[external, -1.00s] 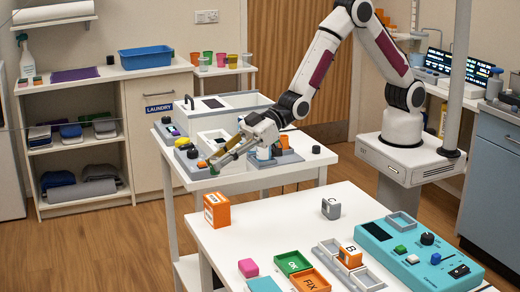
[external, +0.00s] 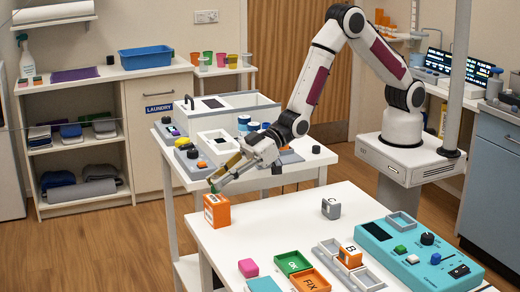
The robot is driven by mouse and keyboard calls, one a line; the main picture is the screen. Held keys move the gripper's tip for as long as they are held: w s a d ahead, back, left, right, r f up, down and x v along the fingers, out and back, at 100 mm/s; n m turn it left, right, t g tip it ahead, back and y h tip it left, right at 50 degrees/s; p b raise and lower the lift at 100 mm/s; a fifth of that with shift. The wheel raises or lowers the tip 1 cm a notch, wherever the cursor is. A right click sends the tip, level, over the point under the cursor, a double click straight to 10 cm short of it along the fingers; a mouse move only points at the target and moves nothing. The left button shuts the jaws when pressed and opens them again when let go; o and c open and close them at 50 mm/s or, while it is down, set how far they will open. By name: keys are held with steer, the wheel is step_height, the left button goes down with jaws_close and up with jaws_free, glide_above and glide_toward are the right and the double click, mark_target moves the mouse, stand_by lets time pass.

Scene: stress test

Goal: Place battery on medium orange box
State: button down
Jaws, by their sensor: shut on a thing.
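My gripper (external: 215,181) is shut on a small, dark green thing (external: 213,188), which I take to be the battery. The fingers hide most of it. The gripper reaches down and left, with its tips just above the orange box with a white label (external: 217,213). This box stands upright at the far left corner of the near white table. The held thing shows close over the box's top; I cannot tell whether they touch. A smaller orange block marked B (external: 350,257) sits farther right.
A grey block marked C (external: 331,208), a pink block (external: 248,267), a green tray (external: 293,262), an orange FIX tray (external: 310,282) and a teal device (external: 420,255) share the near table (external: 270,215). A white bin unit (external: 225,107) stands on the table behind.

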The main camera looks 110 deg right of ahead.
steer(key=shift+f, duration=0.65)
steer(key=shift+f, duration=0.1)
steer(key=c, duration=1.9)
jaws_free()
steer(key=shift+s+d+r, duration=0.1)
steer(key=shift+s+r, duration=0.25)
steer(key=shift+s, duration=0.1)
steer(key=shift+v, duration=5.5)
steer(key=shift+f, duration=0.1)
